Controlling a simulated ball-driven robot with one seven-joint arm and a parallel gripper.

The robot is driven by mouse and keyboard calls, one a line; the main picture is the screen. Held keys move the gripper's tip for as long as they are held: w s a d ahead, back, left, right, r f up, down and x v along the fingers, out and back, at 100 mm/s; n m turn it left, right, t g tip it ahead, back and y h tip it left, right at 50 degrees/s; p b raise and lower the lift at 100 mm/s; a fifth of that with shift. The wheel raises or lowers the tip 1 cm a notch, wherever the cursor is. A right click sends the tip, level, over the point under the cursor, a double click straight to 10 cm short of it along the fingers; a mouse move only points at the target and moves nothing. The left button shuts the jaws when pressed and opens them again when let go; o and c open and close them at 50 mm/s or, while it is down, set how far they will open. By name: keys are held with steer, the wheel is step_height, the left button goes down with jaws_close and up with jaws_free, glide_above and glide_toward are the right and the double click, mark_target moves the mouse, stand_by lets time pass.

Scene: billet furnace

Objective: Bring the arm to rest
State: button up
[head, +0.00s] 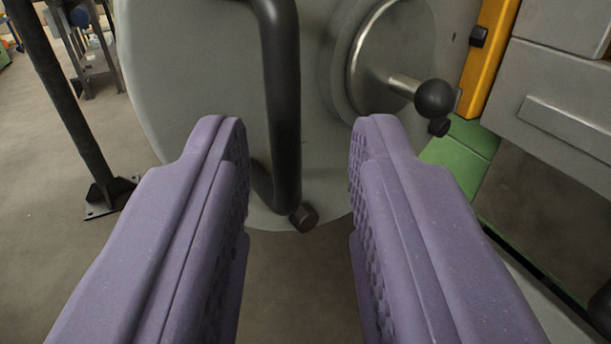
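My gripper (300,150) is open, with its two purple fingers wide apart and nothing between them. Ahead of it is a large round grey door (200,70), whose top is cut off by the picture edge. A black bar handle (283,100) on the door shows in the gap between the fingers. I cannot tell how far the fingertips are from the handle. To the right on the door is a metal hub (375,55) with a short lever ending in a black ball knob (435,99).
A dark post (62,90) with a foot plate stands on the floor at the left. A grey stand (95,55) is farther back. At the right are a yellow upright (492,50), a green base (470,140) and a grey cabinet (560,95). Floor at the left is open.

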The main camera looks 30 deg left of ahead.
steer(key=v, duration=0.3)
steer(key=shift+s+d, duration=0.1)
steer(key=w+d+r+m+t+h, duration=0.15)
steer(key=w+d+r, duration=0.25)
steer(key=r, duration=0.4)
steer(key=w+d+r+m+h, duration=0.1)
steer(key=w+d+r+h, duration=0.25)
steer(key=r, duration=0.45)
steer(key=w+d+r+m+h, duration=0.1)
steer(key=w+d+r, duration=0.3)
steer(key=r, duration=0.4)
steer(key=s+d+r+m+h, duration=0.1)
steer(key=s+d+r, duration=0.2)
steer(key=r, duration=0.4)
steer(key=s+d+r+m+h, duration=0.1)
steer(key=s+d+r, duration=0.2)
steer(key=s+r, duration=0.3)
steer(key=s+d+r+m+g+h, duration=0.1)
steer(key=s+d+r, duration=0.3)
steer(key=r, duration=0.6)
steer(key=shift+s+h, duration=0.4)
steer(key=shift+s, duration=0.25)
